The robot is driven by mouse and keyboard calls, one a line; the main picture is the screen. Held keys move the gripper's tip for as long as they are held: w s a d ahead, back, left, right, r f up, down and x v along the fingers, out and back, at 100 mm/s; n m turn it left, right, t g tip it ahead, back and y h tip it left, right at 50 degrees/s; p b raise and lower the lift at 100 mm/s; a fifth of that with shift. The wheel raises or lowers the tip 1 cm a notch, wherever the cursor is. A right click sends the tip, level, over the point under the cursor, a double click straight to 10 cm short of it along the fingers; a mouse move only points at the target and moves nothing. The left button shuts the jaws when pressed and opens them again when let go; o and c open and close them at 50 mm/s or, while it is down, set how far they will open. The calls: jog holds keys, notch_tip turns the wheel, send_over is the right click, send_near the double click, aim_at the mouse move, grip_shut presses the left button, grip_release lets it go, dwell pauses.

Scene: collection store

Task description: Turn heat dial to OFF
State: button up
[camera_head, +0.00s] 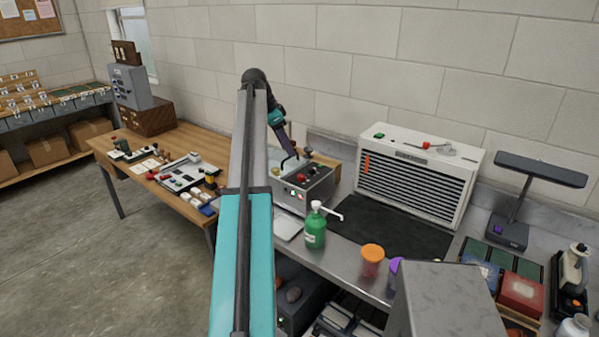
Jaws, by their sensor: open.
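I cannot tell which part is the heat dial, and no OFF mark can be read. My gripper (289,158) is above the back left of this box, pointing down, small and dark in this view. It is open, and I see nothing between its jaws. My own arm hides part of the box's left side.
A white louvred cabinet (421,176) stands behind a dark mat (388,235). A green pump bottle (316,229) and an orange-lidded jar (371,262) stand near the bench's front. A lamp (510,232) is at the right. A wooden table (110,172) with small items is at the left.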

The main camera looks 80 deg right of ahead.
aim_at(301, 176)
jog(key=shift+p+x, duration=2.3)
jog(key=shift+x, duration=4.25)
